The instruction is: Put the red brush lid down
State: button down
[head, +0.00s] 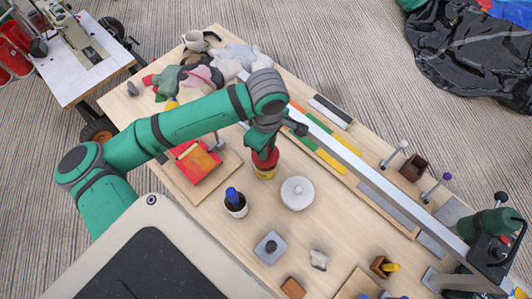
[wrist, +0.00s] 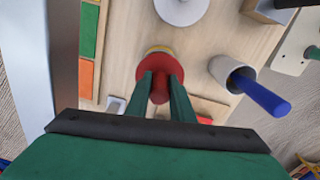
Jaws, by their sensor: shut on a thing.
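The red brush lid (wrist: 147,65) is round with a red knob. My gripper (wrist: 159,82) is shut on it, a green finger on each side of the knob. In the head view, the lid (head: 265,157) is below my gripper (head: 264,145), at the middle of the wooden table. A yellow rim (wrist: 158,49) shows just past the lid in the wrist view. In the head view, a yellow and red pot (head: 264,173) is directly under the lid. I cannot tell whether lid and pot touch.
A round white lid (head: 298,193) is right of the pot. A white cup with a blue handle (head: 235,203) is in front-left. A red and yellow block (head: 195,162) lies left. A long metal rail (head: 360,168) crosses behind. Bare table (head: 325,225) lies to the right.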

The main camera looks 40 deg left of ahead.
jog(key=shift+f, duration=2.1)
jog(key=shift+f, duration=0.15)
jog(key=c, duration=1.5)
grip_release()
jog(key=shift+c, duration=0.2)
notch_tip(320, 180, up, 12)
jog(key=shift+r, duration=0.15)
